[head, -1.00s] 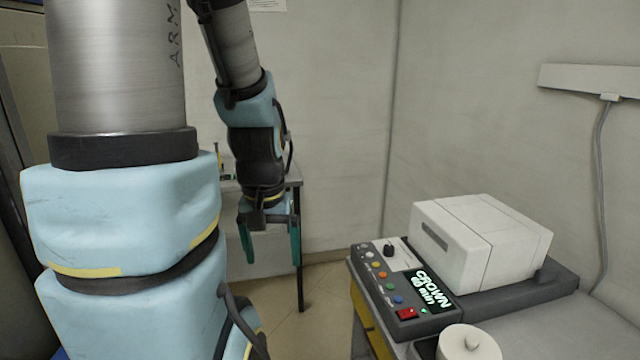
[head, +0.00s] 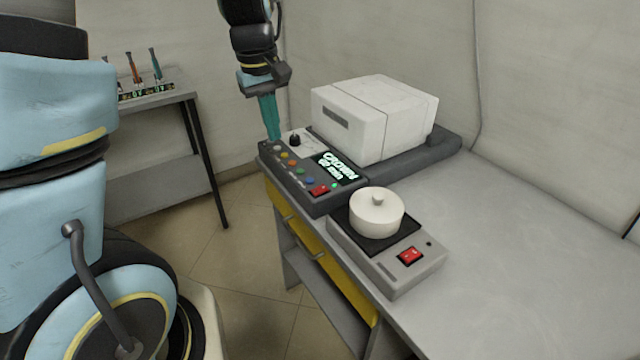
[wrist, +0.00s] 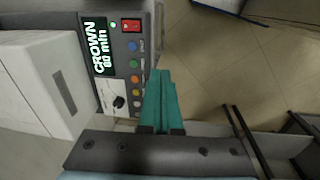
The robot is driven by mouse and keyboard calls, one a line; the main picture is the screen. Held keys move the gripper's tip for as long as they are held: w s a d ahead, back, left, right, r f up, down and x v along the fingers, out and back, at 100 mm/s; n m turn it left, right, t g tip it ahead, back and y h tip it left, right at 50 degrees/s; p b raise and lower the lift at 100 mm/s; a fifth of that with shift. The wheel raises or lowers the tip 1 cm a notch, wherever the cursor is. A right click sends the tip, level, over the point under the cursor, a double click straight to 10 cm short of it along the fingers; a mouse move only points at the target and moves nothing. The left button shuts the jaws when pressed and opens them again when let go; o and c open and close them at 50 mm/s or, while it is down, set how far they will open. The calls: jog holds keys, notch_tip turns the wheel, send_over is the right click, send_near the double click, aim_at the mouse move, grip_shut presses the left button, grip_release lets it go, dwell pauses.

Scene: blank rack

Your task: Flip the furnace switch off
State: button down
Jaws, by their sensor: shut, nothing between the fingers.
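The furnace is a white box (head: 362,120) on a dark grey base at the back of the bench. In the wrist view the red switch (wrist: 131,25) is at the top. My gripper (head: 273,137) has teal fingers, shut and empty, pointing down at the panel's far left edge, near the knob end and away from the switch. In the wrist view the fingertips (wrist: 160,75) appear beside the buttons.
A hot plate (head: 390,262) with its own red switch (head: 410,256) and a white lidded pot (head: 377,212) stands in front of the furnace. The bench (head: 520,230) is clear at right. A side table (head: 160,100) holds a rack of coloured tools.

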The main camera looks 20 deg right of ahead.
jog(key=b, duration=0.1)
send_over(323, 187)
jog(key=a, duration=0.2)
jog(key=shift+s+f+n, duration=0.1)
jog(key=shift+s+n, duration=0.1)
jog(key=shift+n, duration=0.1)
jog(key=f, duration=0.4)
jog(key=d+f+p, duration=0.1)
jog(key=f, duration=0.3)
jog(key=f+p, duration=0.1)
jog(key=f, duration=0.4)
jog(key=shift+w+d, duration=0.2)
jog(key=shift+d+f, duration=0.1)
jog(key=shift+f, duration=0.35)
